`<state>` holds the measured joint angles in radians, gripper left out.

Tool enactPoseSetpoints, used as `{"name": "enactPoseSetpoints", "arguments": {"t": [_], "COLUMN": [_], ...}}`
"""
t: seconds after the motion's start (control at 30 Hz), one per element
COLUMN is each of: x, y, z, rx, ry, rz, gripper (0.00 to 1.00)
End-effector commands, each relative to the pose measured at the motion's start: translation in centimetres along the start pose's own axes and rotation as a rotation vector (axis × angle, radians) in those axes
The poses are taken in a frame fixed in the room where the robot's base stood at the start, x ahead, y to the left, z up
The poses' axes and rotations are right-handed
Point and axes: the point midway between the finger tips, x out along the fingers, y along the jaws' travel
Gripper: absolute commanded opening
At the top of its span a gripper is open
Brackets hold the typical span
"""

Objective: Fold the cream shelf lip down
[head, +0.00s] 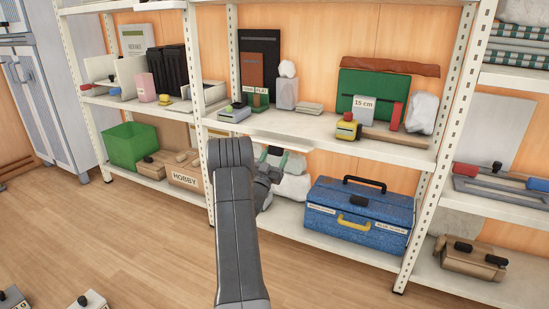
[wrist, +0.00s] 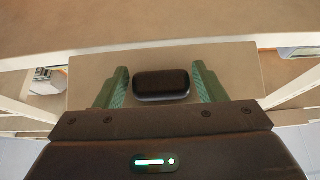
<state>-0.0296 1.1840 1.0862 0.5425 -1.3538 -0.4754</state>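The cream shelf lip (wrist: 237,72) is a flat panel across the middle of the wrist view, with a dark rounded knob (wrist: 161,84) on it. In the head view, a pale strip (head: 284,143) at the middle shelf's front edge looks like this lip, jutting out; its exact angle is hard to tell. My gripper (wrist: 161,88) has its green fingers spread on either side of the knob, with a small gap showing on each side. In the head view my gripper (head: 273,160) is just below the strip, partly hidden by my arm.
A blue toolbox (head: 358,219) stands on the lower shelf to the right. A green bin (head: 135,146) and a HOBBY box (head: 184,178) are at the left. A yellow-and-red item (head: 348,128) sits on the middle shelf. The wooden floor (head: 150,235) in front is largely clear.

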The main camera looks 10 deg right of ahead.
Motion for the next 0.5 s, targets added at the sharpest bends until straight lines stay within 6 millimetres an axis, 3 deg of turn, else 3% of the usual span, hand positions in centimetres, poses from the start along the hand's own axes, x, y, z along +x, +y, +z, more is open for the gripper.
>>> {"name": "enactPoseSetpoints", "arguments": {"t": [0.37,0.5], "x": [-0.3,-1.6], "y": [0.0,-0.1], "z": [-0.1,-0.1], "rx": [0.0,0.0], "ry": [0.001,-0.002], "rz": [0.001,-0.001], "gripper": [0.76,0.76]}}
